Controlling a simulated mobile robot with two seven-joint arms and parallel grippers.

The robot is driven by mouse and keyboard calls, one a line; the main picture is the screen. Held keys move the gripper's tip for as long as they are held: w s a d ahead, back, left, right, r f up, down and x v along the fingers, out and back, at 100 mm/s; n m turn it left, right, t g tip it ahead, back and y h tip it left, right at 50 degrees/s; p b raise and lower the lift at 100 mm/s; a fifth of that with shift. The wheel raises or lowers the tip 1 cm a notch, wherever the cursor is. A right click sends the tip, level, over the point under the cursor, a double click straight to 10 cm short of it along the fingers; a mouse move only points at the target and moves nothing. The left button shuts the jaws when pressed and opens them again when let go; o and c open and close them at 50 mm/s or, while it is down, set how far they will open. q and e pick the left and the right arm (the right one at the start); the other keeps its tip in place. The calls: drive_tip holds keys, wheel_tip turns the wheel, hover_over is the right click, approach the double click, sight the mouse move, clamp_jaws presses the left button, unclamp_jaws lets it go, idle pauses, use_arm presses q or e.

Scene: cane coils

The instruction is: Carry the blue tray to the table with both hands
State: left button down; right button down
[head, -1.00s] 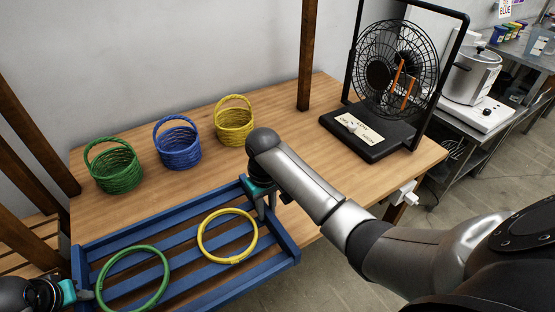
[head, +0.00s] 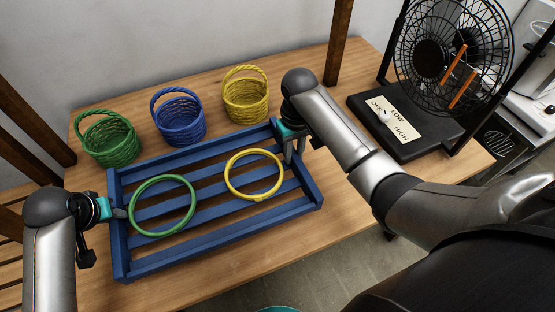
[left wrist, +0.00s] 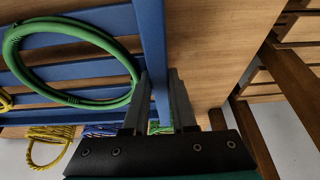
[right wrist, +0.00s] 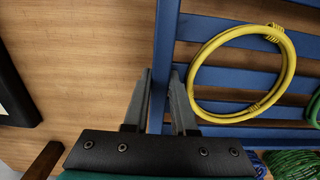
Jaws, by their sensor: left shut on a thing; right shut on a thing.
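The blue slatted tray (head: 222,239) is over the wooden table (head: 215,282), behind its front edge; I cannot tell whether it touches the top. A green coil (head: 194,203) lies on its left half and a yellow coil (head: 253,200) on its right half. My left gripper (head: 118,212) is shut on the tray's left end wall. In the left wrist view its fingers (left wrist: 162,98) straddle that wall. My right gripper (head: 292,150) is shut on the right end wall near the back corner. In the right wrist view its fingers (right wrist: 160,98) straddle it.
Green (head: 108,139), blue (head: 179,118) and yellow (head: 246,97) baskets stand in a row close behind the tray. A black fan (head: 430,60) with a labelled base stands at the right. Wooden posts rise at the back. Bare table lies between tray and fan.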

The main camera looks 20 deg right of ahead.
sight(123, 225)
drive_tip(key=shift+r, duration=0.1)
